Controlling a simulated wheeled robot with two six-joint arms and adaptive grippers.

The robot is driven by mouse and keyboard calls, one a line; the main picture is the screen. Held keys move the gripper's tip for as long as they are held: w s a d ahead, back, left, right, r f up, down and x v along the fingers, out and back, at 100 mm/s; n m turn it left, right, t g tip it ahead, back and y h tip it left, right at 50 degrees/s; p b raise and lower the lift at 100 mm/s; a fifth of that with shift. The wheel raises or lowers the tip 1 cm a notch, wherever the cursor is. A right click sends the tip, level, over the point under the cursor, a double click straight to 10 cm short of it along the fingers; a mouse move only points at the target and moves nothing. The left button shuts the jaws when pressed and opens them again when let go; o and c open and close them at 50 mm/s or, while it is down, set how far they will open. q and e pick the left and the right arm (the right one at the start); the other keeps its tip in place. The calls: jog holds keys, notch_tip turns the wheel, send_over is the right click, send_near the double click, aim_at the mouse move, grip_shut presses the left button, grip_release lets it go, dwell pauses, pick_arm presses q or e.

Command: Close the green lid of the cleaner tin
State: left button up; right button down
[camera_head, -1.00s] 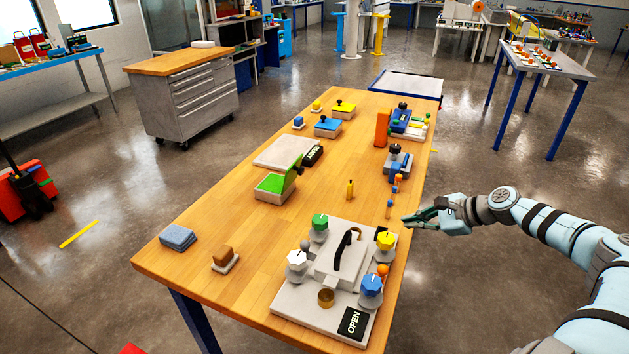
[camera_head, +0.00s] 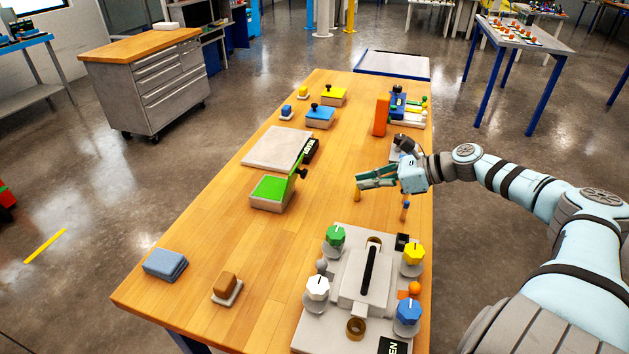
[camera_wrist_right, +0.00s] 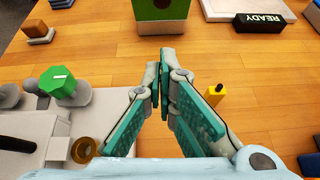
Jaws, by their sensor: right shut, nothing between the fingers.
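The cleaner tin (camera_head: 272,202) is a pale box with a bright green inside, standing left of the table's middle. Its green lid (camera_head: 294,171) stands up, open, on the tin's right side, with a black knob on it. In the right wrist view the tin (camera_wrist_right: 163,28) shows at the top edge, partly cut off. My right gripper (camera_head: 358,181) is over the table, right of the tin and apart from it. Its fingers (camera_wrist_right: 160,52) are together with nothing between them. My left gripper is in neither view.
A pale plate (camera_head: 272,146) and a READY sign (camera_head: 311,150) lie behind the tin. A knobbed machine (camera_head: 338,279) fills the front right. Table left of it is mostly free.

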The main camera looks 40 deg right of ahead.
jog(key=b+x, duration=0.4)
jog(key=x, duration=0.4)
jog(key=shift+a, duration=0.15)
jog(key=w+a, duration=0.2)
jog(key=w, duration=0.1)
jog(key=shift+r, duration=0.35)
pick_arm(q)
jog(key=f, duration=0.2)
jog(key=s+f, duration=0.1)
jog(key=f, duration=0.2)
pick_arm(e)
jog(key=shift+w+a+r, duration=0.1)
jog(key=shift+w+a, duration=0.15)
jog(key=shift+w, duration=0.1)
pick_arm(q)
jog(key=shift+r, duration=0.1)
